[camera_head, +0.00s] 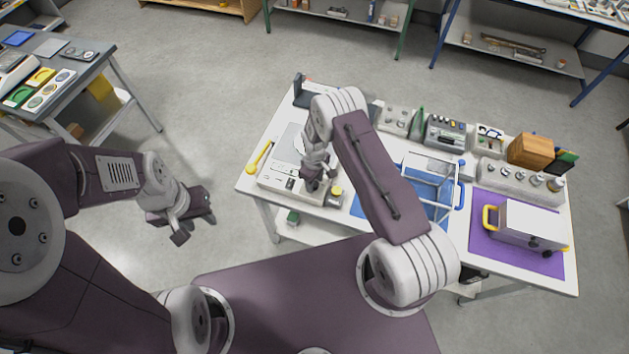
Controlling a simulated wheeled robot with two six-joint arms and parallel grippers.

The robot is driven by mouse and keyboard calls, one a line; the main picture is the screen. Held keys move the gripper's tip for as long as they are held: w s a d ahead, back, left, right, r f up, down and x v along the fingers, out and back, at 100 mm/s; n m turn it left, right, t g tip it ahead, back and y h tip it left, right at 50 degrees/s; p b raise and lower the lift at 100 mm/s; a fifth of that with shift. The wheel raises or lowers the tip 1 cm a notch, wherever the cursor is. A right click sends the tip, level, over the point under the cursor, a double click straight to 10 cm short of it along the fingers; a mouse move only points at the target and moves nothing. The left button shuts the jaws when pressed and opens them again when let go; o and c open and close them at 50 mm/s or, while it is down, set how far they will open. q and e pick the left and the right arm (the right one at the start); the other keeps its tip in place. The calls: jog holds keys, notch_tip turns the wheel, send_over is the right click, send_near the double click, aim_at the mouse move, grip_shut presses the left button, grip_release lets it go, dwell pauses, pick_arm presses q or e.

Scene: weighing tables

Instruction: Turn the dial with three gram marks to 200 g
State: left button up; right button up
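A white boxy device, which looks like a scale (270,181), stands at the left end of the white table, with small dark controls on its front. The dial with three gram marks cannot be made out; my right gripper (319,183) hangs over the right part of the device's front and may hide it. The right gripper points down, and its fingertips are too small and dark to show whether they are apart. My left gripper (197,228) is over the floor left of the table, its fingers apart and empty.
A small yellow-topped item (336,190) is close to the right gripper. A yellow-handled tool (259,157) lies left of the device. A blue-handled frame (433,184), a wooden box (530,151) and a white case (527,221) on a purple mat (484,241) stand farther right.

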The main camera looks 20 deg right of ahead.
grip_shut()
jog(key=m+b, duration=0.2)
jog(key=shift+f+m, duration=0.15)
jog(key=shift+m, duration=0.15)
jog(key=m+b, duration=0.2)
jog(key=shift+m, duration=0.4)
jog(key=m+b, duration=0.2)
jog(key=m, duration=0.1)
jog(key=shift+m+b, duration=0.7)
jog(key=shift+m, duration=0.9)
jog(key=shift+r, duration=0.2)
